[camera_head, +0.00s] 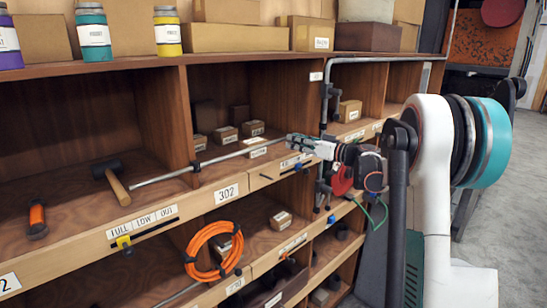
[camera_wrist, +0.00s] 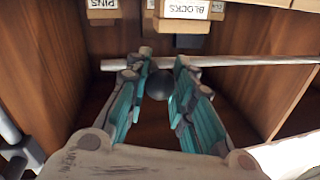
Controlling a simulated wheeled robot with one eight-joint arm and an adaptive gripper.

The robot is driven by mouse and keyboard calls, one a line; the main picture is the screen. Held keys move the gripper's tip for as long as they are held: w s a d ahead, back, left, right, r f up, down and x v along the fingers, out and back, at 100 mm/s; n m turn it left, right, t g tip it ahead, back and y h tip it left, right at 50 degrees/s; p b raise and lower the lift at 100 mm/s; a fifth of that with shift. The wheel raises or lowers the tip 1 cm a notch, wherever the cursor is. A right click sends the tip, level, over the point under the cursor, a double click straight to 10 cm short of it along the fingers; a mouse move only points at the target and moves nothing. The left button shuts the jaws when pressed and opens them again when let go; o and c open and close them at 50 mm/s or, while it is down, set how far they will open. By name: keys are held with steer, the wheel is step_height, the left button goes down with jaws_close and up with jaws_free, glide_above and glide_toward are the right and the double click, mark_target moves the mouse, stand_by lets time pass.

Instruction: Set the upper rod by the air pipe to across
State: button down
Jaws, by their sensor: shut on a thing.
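The upper rod (camera_head: 225,157) is a long, pale metal bar. It runs across the front of the open shelf, rising to the right in the head view. In the wrist view the rod (camera_wrist: 255,61) lies nearly level, crossing at my fingertips. My gripper (camera_head: 296,141) is at the rod's right-hand part and is shut on it; in the wrist view my gripper (camera_wrist: 163,60) has its teal-lined fingers on either side of a dark round thing I cannot identify. The grey air pipe (camera_head: 325,100) runs down a shelf post and along the top, beside my arm.
A hammer (camera_head: 118,188) lies near the rod's left end. Small labelled boxes (camera_head: 225,134) stand behind the rod. An orange hose coil (camera_head: 212,250) hangs below. A FULL, LOW, OUT slider (camera_head: 124,242) sits on the shelf edge. Open floor (camera_head: 490,190) lies at right.

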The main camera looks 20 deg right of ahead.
steer(key=w+d, duration=0.2)
steer(key=d, duration=0.6)
steer(key=w+d+b, duration=0.1)
steer(key=w+d, duration=0.2)
steer(key=d, duration=0.5)
steer(key=shift+d+r, duration=0.1)
steer(key=shift+d, duration=0.05)
steer(key=c, duration=1.3)
jaws_free()
steer(key=shift+w, duration=0.1)
steer(key=shift+c, duration=0.2)
steer(key=shift+d, duration=0.1)
steer(key=v, duration=1.2)
